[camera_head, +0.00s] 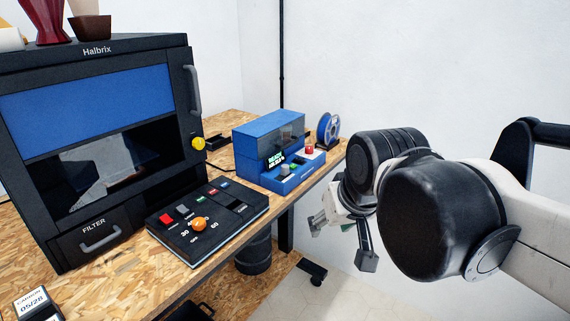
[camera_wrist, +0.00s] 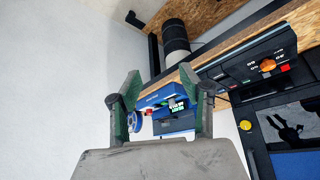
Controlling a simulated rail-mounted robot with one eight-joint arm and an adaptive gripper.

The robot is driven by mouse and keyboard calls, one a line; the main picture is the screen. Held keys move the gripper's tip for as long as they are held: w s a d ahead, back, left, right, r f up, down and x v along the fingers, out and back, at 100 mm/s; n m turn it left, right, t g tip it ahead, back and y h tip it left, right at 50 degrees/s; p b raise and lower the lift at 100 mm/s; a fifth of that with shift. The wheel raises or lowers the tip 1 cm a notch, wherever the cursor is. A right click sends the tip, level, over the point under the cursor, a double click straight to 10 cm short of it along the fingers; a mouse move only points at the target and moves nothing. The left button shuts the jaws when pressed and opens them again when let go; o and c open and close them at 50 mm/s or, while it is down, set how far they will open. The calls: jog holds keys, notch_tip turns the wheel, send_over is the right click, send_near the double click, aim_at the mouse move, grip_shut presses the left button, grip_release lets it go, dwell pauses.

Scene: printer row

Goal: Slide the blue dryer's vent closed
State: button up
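The blue dryer (camera_head: 270,148) stands on the wooden bench right of the large black printer. It has a dark window, a lit display (camera_head: 275,160), a grey knob and a red part on its front. I cannot make out its vent or how far it is open. My gripper (camera_head: 343,240) is right of the dryer and in front of the bench edge, apart from it. Its two fingers are spread with nothing between them. In the wrist view the dryer (camera_wrist: 172,105) shows beyond the open gripper (camera_wrist: 160,76), partly hidden by the fingers.
The black Halbrix printer (camera_head: 100,120) fills the left, with a control panel (camera_head: 208,215) on the bench before it. A blue filament spool (camera_head: 328,130) stands behind the dryer's right end. A dark bin (camera_head: 253,254) sits below the bench.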

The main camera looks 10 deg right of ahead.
jog(key=w+r+g+p, duration=0.1)
jog(key=w+r, duration=0.2)
jog(key=w, duration=0.6)
jog(key=w+r+g+p, duration=0.2)
jog(key=w+r, duration=0.1)
jog(key=w, duration=0.6)
jog(key=w+r+g+p, duration=0.1)
jog(key=w+r, duration=0.3)
jog(key=w, duration=0.5)
jog(key=g+p, duration=0.2)
send_near(285, 165)
jog(key=shift+m, duration=0.4)
notch_tip(285, 165, down, 10)
jog(key=shift+r+p, duration=0.1)
jog(key=shift+p, duration=0.45)
grip_shut()
